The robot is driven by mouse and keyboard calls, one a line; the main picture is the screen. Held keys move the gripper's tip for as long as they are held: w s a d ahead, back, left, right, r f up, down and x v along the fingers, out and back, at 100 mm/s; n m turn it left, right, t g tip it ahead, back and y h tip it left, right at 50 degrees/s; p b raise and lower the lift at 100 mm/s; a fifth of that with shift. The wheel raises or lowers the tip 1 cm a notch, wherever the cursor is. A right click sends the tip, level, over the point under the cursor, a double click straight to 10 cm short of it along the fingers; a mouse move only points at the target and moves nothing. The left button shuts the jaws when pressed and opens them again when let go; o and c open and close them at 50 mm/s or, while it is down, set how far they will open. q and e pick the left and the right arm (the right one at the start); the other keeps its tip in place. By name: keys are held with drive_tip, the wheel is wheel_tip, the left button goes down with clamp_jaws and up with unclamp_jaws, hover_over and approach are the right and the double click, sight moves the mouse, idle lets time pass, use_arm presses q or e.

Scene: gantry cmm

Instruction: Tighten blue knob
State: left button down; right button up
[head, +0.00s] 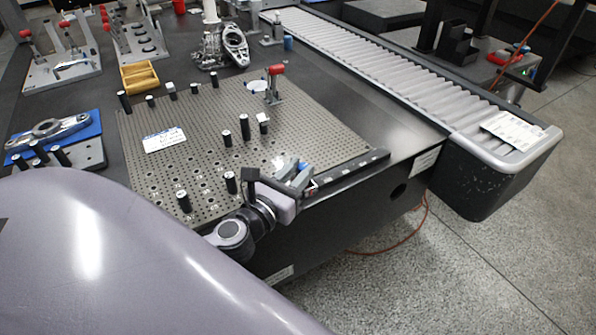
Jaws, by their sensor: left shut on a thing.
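A blue knob (303,167) sits at the front edge of the perforated metal plate (210,140). Only small blue parts of it show between the fingers. My left gripper (296,174) comes in from the lower left and is shut on the knob at the plate's near right edge. The gripper hides most of the knob and what it is mounted on. My right gripper is not in view.
Several black posts (245,127) and a red-topped clamp (273,85) stand on the plate. A yellow tray (139,77), metal castings and fixtures lie behind. A roller conveyor (400,75) runs along the right. Bare dark table (350,95) lies between plate and conveyor.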

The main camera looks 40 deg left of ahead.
use_arm(q)
drive_tip(key=m+h, duration=0.2)
drive_tip(key=h, duration=0.1)
drive_tip(key=shift+a+h, duration=0.3)
drive_tip(key=shift+w+a+m+g+h+b, duration=0.15)
drive_tip(key=shift+m+g+h+b, duration=0.45)
drive_tip(key=shift+m+h+b, duration=0.75)
drive_tip(key=shift+h+p, duration=0.3)
drive_tip(key=shift+h, duration=0.45)
drive_tip(key=c, duration=0.9)
unclamp_jaws()
drive_tip(key=shift+a+r, duration=0.1)
drive_tip(key=shift+a, duration=0.05)
drive_tip(key=shift+a, duration=0.1)
